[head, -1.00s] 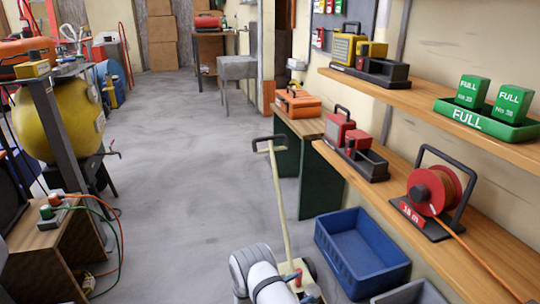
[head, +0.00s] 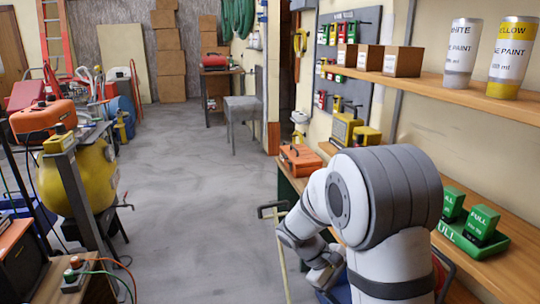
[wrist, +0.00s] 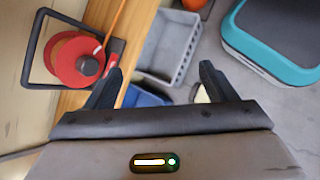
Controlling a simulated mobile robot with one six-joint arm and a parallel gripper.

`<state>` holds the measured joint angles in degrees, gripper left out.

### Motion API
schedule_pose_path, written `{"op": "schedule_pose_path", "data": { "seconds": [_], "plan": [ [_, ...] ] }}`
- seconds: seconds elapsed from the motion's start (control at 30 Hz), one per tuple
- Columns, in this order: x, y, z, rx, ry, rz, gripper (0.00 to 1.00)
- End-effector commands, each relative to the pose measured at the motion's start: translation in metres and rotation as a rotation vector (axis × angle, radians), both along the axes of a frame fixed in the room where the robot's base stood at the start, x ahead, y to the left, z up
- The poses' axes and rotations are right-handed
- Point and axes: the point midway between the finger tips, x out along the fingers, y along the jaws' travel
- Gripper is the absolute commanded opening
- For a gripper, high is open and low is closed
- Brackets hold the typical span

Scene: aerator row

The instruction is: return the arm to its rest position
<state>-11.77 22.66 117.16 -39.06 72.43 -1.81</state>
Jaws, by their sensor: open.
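My white-and-grey arm (head: 385,200) stands large at the right of the head view, folded, with its forearm reaching down to the left. My gripper (wrist: 160,84) shows in the wrist view with its two dark fingers wide apart and nothing between them. In the head view the gripper end is small and partly hidden by my arm, so its jaws cannot be made out there. The fingers point over the shelf edge and the bins below it.
A red cable reel (wrist: 76,62) stands on the wooden shelf beside the left finger. Beyond the fingers are a grey crate (wrist: 172,50), a blue bin (wrist: 144,97) and a teal-rimmed dark object (wrist: 278,38). Green FULL blocks (head: 482,222) sit right of my arm. The aisle floor (head: 190,190) is clear.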

Motion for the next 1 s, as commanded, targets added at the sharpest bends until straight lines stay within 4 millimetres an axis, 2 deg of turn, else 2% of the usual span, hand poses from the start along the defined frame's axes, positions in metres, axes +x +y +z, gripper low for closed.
{"op": "schedule_pose_path", "data": {
  "seconds": [0.03,0.1,0.4,0.6,0.8,1.0],
  "plan": [
    [-0.012,-0.001,0.037,0.048,-0.046,-0.040,0.78],
    [-0.028,0.001,0.064,0.114,-0.102,-0.093,0.78],
    [-0.094,0.017,0.172,0.391,-0.362,-0.309,0.78],
    [-0.130,0.031,0.230,0.559,-0.546,-0.437,0.78],
    [-0.150,0.040,0.261,0.666,-0.668,-0.517,0.78],
    [-0.155,0.042,0.265,0.696,-0.702,-0.539,0.78]
  ]
}}
